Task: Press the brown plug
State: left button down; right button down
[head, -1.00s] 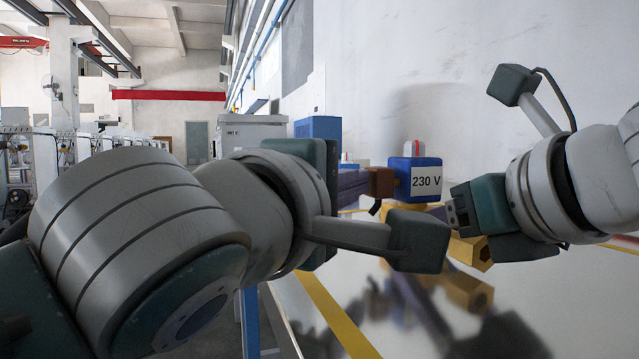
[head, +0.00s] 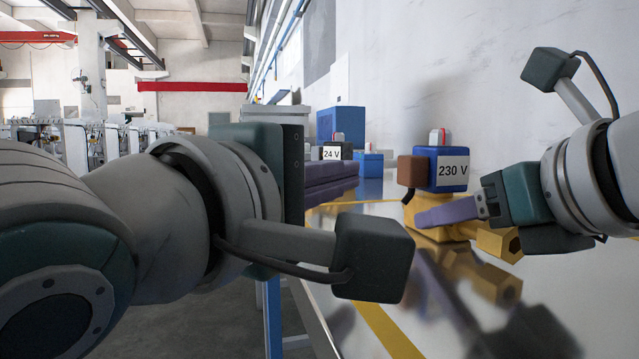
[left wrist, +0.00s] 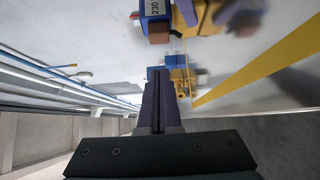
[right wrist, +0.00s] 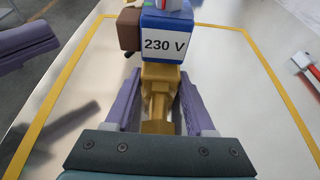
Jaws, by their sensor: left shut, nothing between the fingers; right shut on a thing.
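The brown plug (head: 411,171) sits against the left side of the blue box labelled 230 V (head: 441,169). I cannot tell how deep it is in. It also shows in the left wrist view (left wrist: 159,38) and the right wrist view (right wrist: 129,29). My left gripper (head: 348,178) is shut and empty, left of the plug with a gap between them. Its closed purple fingers show in the left wrist view (left wrist: 158,85). My right gripper (right wrist: 160,85) has its purple fingers around the yellow stand (right wrist: 158,100) under the box and is shut on it.
A 24 V unit (head: 331,152) and another blue box (head: 369,163) stand farther back on the shiny table (head: 360,225). A white wall runs behind. Yellow lines mark the tabletop. A red-ended object (right wrist: 303,62) lies at right in the right wrist view.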

jog(key=shift+d, duration=0.1)
pick_arm(q)
jog(key=v, duration=0.7)
jog(key=shift+s, duration=0.15)
pick_arm(e)
jog(key=shift+c, duration=0.8)
grip_release()
